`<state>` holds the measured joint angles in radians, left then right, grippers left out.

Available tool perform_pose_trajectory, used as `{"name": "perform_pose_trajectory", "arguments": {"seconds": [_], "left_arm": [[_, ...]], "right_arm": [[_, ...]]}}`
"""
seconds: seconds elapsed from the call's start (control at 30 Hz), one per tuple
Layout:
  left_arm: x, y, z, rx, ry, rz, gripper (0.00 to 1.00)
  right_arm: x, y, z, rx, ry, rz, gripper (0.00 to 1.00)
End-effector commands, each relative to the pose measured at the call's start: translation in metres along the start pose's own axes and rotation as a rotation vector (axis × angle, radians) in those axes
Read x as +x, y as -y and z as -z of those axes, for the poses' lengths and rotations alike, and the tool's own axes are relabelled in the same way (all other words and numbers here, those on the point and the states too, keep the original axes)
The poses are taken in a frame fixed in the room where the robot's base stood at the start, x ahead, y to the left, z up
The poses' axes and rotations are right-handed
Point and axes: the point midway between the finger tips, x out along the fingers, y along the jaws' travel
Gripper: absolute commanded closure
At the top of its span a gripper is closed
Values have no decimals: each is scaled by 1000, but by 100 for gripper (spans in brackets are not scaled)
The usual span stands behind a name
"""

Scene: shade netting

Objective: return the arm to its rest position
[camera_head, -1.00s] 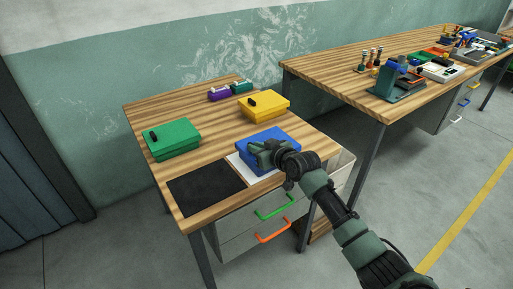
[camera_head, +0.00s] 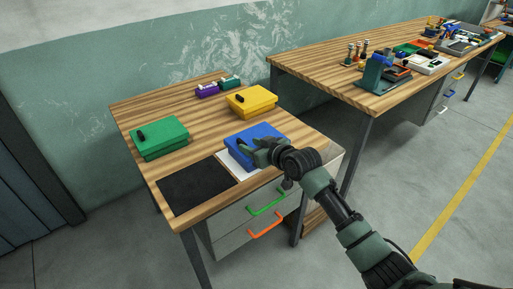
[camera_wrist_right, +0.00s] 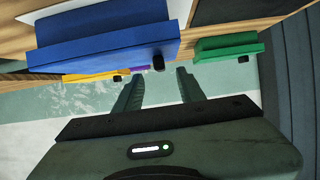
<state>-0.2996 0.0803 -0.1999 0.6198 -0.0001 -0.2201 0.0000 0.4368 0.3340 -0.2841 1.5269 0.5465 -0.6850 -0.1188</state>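My right gripper (camera_head: 250,150) is at the front side of the blue box (camera_head: 254,134) on the near desk. Its two fingers stand apart with nothing between them in the right wrist view (camera_wrist_right: 158,88). That view shows the blue box (camera_wrist_right: 105,45) close to the fingers, with a small black knob (camera_wrist_right: 158,62). Whether a finger touches the box I cannot tell. My right arm reaches in from the lower right of the head view. My left gripper is not in view.
The desk (camera_head: 205,155) also holds a green box (camera_head: 160,138), a yellow box (camera_head: 252,101), a purple item (camera_head: 207,90) and a black mat (camera_head: 195,188). Drawers with green (camera_head: 266,202) and orange (camera_head: 265,227) handles are below. A longer workbench (camera_head: 320,75) stands at right.

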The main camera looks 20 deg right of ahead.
Motion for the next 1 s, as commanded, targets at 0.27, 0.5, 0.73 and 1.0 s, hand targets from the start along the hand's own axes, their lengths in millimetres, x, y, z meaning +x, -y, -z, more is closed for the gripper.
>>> {"name": "perform_pose_trajectory", "arguments": {"seconds": [0.27,0.5,0.73,1.0], "left_arm": [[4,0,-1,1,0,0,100],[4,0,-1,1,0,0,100],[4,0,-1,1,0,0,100],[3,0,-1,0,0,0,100]], "right_arm": [[-35,0,-1,-2,1,-1,61],[-43,7,-12,-1,22,5,61],[-92,64,-116,0,247,22,61],[-203,110,-224,36,562,-32,61]]}}
